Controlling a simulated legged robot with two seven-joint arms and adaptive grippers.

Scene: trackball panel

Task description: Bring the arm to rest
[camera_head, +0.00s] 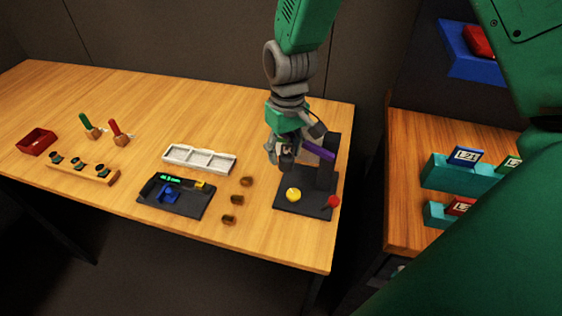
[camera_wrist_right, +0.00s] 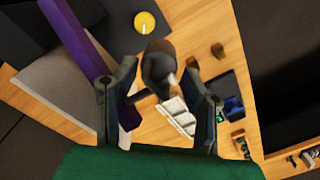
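My right gripper (camera_head: 284,158) hangs at the end of the arm over the rear left of a dark panel (camera_head: 300,209) at the table's right end. In the wrist view its two fingers (camera_wrist_right: 160,103) are apart. A dark rounded thing (camera_wrist_right: 158,68) shows between and beyond them; I cannot tell what it is or whether they touch it. A purple bar (camera_head: 318,149) lies close to the gripper and passes beside one finger in the wrist view (camera_wrist_right: 88,45). My left gripper is not in view.
A white compartment tray (camera_head: 199,158), a black device (camera_head: 176,196) and three brown cylinders (camera_head: 237,199) lie left of the panel. A red box (camera_head: 37,141) and hand tools stand far left. A second table (camera_head: 408,160) with teal racks (camera_head: 455,172) is at right.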

